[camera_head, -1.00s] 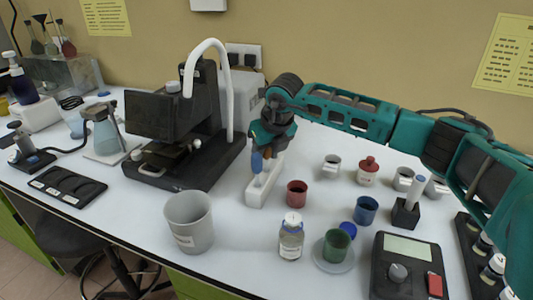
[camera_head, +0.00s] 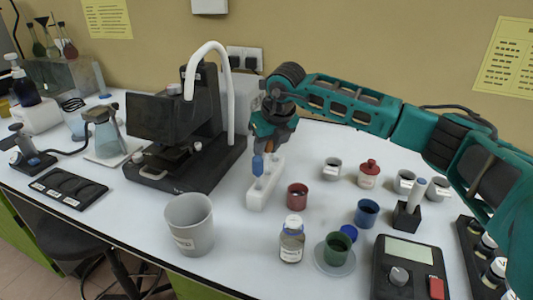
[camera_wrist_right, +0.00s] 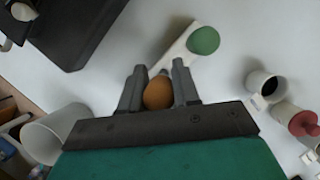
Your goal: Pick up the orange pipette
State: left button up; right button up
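The orange pipette shows as an orange bulb (camera_wrist_right: 158,93) between the fingers in the right wrist view. My right gripper (camera_wrist_right: 158,86) is closed in around it, one finger on each side. In the head view my right gripper (camera_head: 268,145) hangs over the white rack (camera_head: 258,196), and a little orange shows under it. The pipette's lower part is hidden, and I cannot tell whether it is clear of the rack. A blue pipette bulb (camera_head: 257,165) stands in the rack. A green bulb (camera_wrist_right: 204,41) shows at the rack in the right wrist view. My left gripper is not in view.
A dark red cup (camera_head: 297,195), a glass bottle (camera_head: 291,243) and a blue cup (camera_head: 366,212) stand right of the rack. A large grey beaker (camera_head: 190,225) is at the front left. A black instrument (camera_head: 165,125) with a white hose stands behind left.

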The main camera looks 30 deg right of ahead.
notch_tip(320, 180, up, 16)
pick_arm(q)
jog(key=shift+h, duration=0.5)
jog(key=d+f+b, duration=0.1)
jog(key=b, duration=0.2)
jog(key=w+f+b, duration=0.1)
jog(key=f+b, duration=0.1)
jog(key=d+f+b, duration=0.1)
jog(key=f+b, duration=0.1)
jog(key=b, duration=0.1)
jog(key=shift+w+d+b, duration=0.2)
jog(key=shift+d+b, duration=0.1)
jog(key=shift+b, duration=0.05)
pick_arm(e)
jog(key=s+a+f+n+y, duration=0.1)
jog(key=s+a+f+n, duration=0.1)
jog(key=s+n, duration=0.2)
jog(key=s+a+f+n+g+y, duration=0.1)
jog(key=s+f+n, duration=0.2)
jog(key=s, duration=0.6)
jog(key=s+a+f+n+g+y, duration=0.1)
jog(key=s+a+f+n, duration=0.1)
jog(key=s+n, duration=0.3)
jog(key=s, duration=0.2)
jog(key=shift+s+a+f+y, duration=0.25)
jog(key=shift+s+a+y, duration=0.05)
jog(key=shift+y, duration=0.1)
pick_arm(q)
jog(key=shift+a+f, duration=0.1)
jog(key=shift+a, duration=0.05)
